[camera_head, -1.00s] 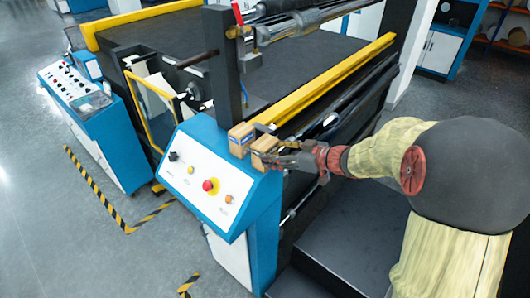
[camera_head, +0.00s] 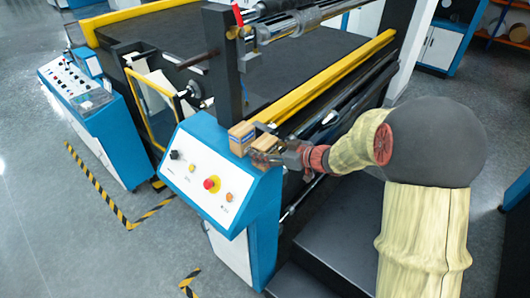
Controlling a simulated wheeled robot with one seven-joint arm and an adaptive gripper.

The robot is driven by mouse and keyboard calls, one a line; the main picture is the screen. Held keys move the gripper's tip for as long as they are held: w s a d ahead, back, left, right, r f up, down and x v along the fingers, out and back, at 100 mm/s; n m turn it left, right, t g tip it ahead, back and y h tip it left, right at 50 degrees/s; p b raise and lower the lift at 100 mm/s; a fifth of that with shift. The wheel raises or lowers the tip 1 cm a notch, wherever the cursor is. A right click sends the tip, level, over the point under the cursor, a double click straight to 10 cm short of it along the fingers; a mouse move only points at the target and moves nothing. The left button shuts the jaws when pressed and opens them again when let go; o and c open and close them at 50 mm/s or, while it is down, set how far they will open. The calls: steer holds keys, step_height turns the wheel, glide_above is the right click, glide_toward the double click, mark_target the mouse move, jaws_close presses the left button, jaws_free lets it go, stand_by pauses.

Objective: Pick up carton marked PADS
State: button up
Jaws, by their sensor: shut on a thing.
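Two small brown cartons sit close together on top of the blue control console (camera_head: 262,188). The rear-left carton (camera_head: 240,138) stands free of my gripper. The front-right carton (camera_head: 264,143) is partly hidden by my gripper (camera_head: 266,157), which comes in from the right and is shut on it. I cannot read the lettering on either carton, so I cannot tell which is marked PADS. I cannot tell whether the held carton is clear of the console top.
A dark post (camera_head: 225,85) rises just behind the cartons. Yellow rails (camera_head: 325,82) and rollers of the machine run behind my arm. The console's sloped white panel (camera_head: 205,180) has a red button (camera_head: 211,183). Dark steps (camera_head: 335,240) lie below the arm.

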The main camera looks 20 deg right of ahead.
steer(key=c, duration=0.6)
steer(key=shift+r, duration=0.2)
